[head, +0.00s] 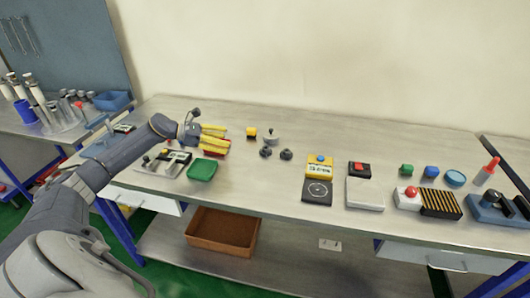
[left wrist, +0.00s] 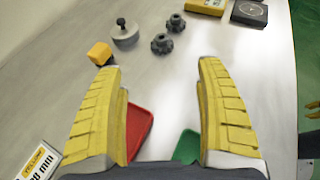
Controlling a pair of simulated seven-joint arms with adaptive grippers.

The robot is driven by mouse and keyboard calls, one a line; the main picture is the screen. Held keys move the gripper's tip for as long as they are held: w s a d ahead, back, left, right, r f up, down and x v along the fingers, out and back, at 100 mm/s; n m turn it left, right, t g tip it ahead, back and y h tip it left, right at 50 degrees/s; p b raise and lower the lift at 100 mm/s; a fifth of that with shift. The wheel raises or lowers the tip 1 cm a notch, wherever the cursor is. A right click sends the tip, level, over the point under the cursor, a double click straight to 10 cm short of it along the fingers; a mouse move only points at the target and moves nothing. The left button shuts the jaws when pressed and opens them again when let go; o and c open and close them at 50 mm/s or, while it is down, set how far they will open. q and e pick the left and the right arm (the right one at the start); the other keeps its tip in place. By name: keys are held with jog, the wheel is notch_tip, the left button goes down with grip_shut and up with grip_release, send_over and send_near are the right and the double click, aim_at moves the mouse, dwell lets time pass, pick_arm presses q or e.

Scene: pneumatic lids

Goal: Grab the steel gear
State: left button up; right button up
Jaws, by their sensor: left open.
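Two small dark grey toothed gears stand on the bench, a left one (head: 265,152) and a right one (head: 286,154). In the left wrist view they show at the top centre, one (left wrist: 162,44) nearer and one (left wrist: 176,22) farther. I cannot tell by colour which is steel. A grey disc with a knob (head: 271,137) stands just behind them and shows in the left wrist view (left wrist: 124,34). My left gripper (head: 227,140) is open and empty, left of the gears, its yellow fingers (left wrist: 160,69) spread towards them.
A yellow cube (head: 251,132) sits left of the knobbed disc. A green tray (head: 202,170) and a red tray (left wrist: 138,128) lie below my left gripper. A yellow box with a blue button (head: 319,166) stands right of the gears. Bare bench lies between gripper and gears.

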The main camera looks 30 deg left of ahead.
pick_arm(q)
send_near(265, 148)
jog(key=x, duration=0.5)
jog(key=shift+w+a+f, duration=0.2)
jog(key=shift+a+f, duration=0.05)
jog(key=shift+d+r+x, duration=0.1)
jog(key=shift+x, duration=0.9)
jog(key=shift+d+r+x, duration=0.1)
jog(key=shift+d+x, duration=0.05)
jog(key=shift+x, duration=0.85)
jog(key=shift+w+d+f, duration=0.3)
jog(key=shift+w+d, duration=0.1)
jog(key=c, duration=1.5)
